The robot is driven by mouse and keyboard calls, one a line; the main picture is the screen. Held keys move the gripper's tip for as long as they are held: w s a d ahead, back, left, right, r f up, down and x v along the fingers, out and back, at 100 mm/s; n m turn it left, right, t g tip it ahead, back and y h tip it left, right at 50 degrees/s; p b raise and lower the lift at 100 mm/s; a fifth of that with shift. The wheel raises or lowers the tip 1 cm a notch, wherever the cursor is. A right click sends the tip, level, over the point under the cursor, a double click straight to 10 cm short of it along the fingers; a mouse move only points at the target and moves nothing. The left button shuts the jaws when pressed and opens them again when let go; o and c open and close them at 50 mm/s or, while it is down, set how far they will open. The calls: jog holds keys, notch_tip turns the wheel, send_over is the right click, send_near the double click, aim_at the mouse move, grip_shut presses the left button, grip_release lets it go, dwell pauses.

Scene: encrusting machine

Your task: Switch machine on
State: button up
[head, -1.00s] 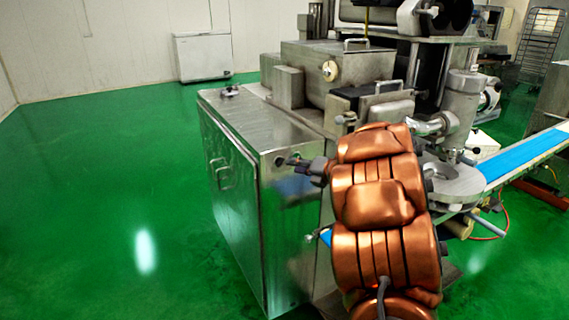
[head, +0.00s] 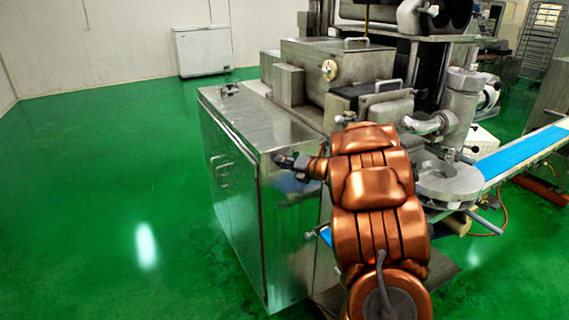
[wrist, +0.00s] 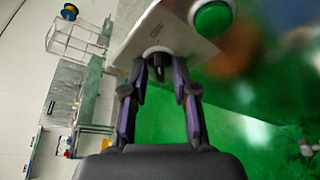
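The encrusting machine (head: 245,125) is a steel cabinet with a hopper and metal parts on top. My gripper (head: 285,161) is at the upper corner of its cabinet, by the narrow end face. In the wrist view my gripper (wrist: 160,72) is open, its two fingers apart. A small dark switch knob (wrist: 158,66) on a pale round base sits between the fingertips, on the light panel (wrist: 170,38). I cannot tell whether the fingers touch it. A round green button (wrist: 212,18) with a pale rim is on the same panel, to the right of the knob.
A blue conveyor belt (head: 525,153) extends from the machine to the right. A white chest freezer (head: 203,51) stands at the back wall. A wire rack (head: 541,37) stands at the back right. The green floor left of the machine is clear.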

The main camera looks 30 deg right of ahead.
grip_shut()
jog(key=shift+f+b, duration=0.1)
jog(key=shift+b, duration=0.2)
jog(key=m+t+b, duration=0.2)
jog(key=m+b, duration=0.1)
jog(key=m, duration=0.2)
jog(key=m+t+b, duration=0.2)
jog(key=m+b, duration=0.1)
jog(key=m, duration=0.3)
jog(key=m+t+b, duration=0.2)
jog(key=m+b, duration=0.1)
jog(key=m, duration=0.3)
jog(key=shift+f, duration=0.35)
jog(key=shift+m, duration=0.4)
jog(key=shift+o, duration=1.2)
grip_release()
